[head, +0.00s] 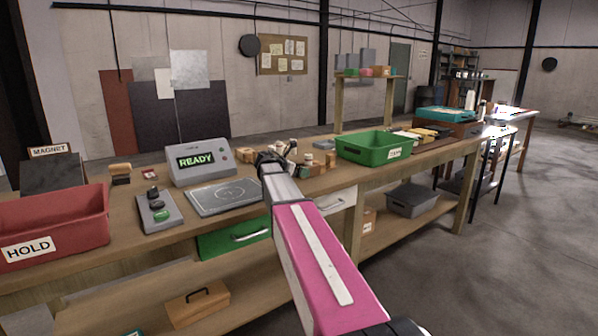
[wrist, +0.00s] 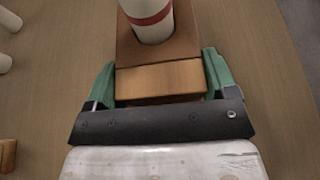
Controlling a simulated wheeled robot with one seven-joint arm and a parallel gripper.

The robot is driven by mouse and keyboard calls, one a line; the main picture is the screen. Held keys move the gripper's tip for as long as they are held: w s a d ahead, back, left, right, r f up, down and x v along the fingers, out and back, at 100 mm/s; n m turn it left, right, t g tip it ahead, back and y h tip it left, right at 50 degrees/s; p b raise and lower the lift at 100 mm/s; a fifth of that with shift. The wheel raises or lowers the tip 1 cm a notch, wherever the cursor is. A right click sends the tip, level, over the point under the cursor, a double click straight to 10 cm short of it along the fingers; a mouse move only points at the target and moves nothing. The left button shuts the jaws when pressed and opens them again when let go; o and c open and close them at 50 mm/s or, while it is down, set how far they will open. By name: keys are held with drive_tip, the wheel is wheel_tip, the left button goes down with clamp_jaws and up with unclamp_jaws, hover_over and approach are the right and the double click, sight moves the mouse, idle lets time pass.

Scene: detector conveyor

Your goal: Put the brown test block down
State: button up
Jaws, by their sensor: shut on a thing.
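In the wrist view, the brown test block (wrist: 160,80) is between the green fingers of my gripper (wrist: 160,76), which is shut on it. Its near face is light wood and a darker brown surface lies just beyond. A white cylinder with a red band (wrist: 152,18) shows at that darker surface; I cannot tell whether it stands on it or behind it. In the head view my gripper (head: 268,158) is low over the workbench (head: 120,210), and the block is not clearly visible there. Whether the block touches the bench I cannot tell.
Small cylinders and blocks (head: 308,160) crowd the bench right of my gripper. A READY detector (head: 198,160) and its flat plate (head: 225,196) are to the left. A red HOLD bin (head: 50,222) is far left; a green bin (head: 372,148) is to the right.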

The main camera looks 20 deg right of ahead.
drive_tip(key=shift+f, duration=0.1)
drive_tip(key=o, duration=1.1)
drive_tip(key=shift+c, duration=0.2)
drive_tip(key=shift+s+a+r, duration=0.1)
drive_tip(key=shift+a+r, duration=0.1)
drive_tip(key=shift+r, duration=0.05)
drive_tip(key=v, duration=1.1)
drive_tip(key=shift+s+a, duration=0.1)
drive_tip(key=shift+a, duration=0.15)
